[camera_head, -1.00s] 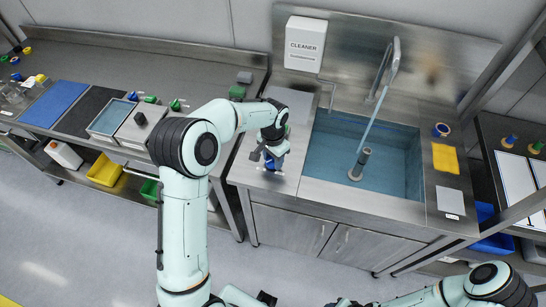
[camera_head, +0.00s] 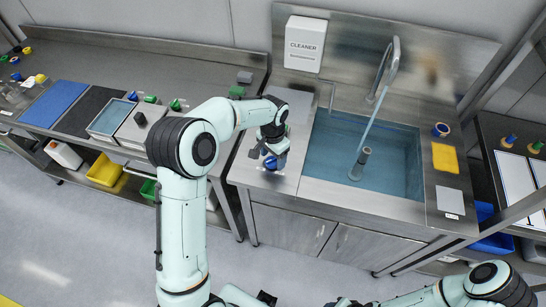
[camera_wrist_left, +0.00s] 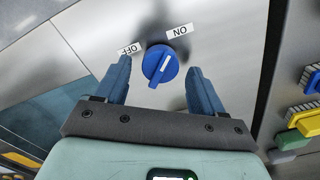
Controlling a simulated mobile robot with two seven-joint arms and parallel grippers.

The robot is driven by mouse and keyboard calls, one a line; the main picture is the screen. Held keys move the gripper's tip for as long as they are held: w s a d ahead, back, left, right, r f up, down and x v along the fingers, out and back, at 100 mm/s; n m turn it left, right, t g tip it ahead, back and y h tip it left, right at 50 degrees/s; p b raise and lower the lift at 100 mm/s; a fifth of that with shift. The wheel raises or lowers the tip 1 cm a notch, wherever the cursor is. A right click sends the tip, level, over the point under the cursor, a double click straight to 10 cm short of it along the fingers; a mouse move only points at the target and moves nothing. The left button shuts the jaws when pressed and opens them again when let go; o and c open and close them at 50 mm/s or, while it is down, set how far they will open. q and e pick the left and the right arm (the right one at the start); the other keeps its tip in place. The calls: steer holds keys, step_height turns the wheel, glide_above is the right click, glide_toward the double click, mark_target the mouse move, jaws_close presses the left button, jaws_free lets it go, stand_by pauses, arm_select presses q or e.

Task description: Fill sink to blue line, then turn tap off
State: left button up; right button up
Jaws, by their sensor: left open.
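The sink (camera_head: 312,184) holds blue-tinted water, and a stream runs from the tap spout (camera_head: 391,62) into it. A grey standing pipe (camera_head: 361,163) rises from the water. No blue line can be made out. The blue tap knob (camera_wrist_left: 160,64) sits on the metal counter between an ON label (camera_wrist_left: 179,31) and an OFF label (camera_wrist_left: 131,48). Its white mark slants, with one end toward the ON side. My left gripper (camera_head: 268,160) is open, with its blue-grey fingers either side of the knob in the left wrist view (camera_wrist_left: 160,84); contact is not visible.
A white cleaner box (camera_head: 305,44) hangs on the backsplash. A yellow sponge (camera_head: 445,158) and a blue-rimmed roll (camera_head: 441,130) lie right of the sink. Part of my right arm shows at the lower right. Brushes (camera_wrist_left: 302,111) show in the left wrist view.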

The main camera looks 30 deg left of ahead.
mark_target(273, 160)
arm_select(q)
step_height(273, 160, up, 12)
steer(key=p, duration=0.1)
steer(key=shift+r, duration=0.2)
arm_select(e)
steer(key=shift+w+r, duration=0.6)
steer(key=shift+r, duration=0.1)
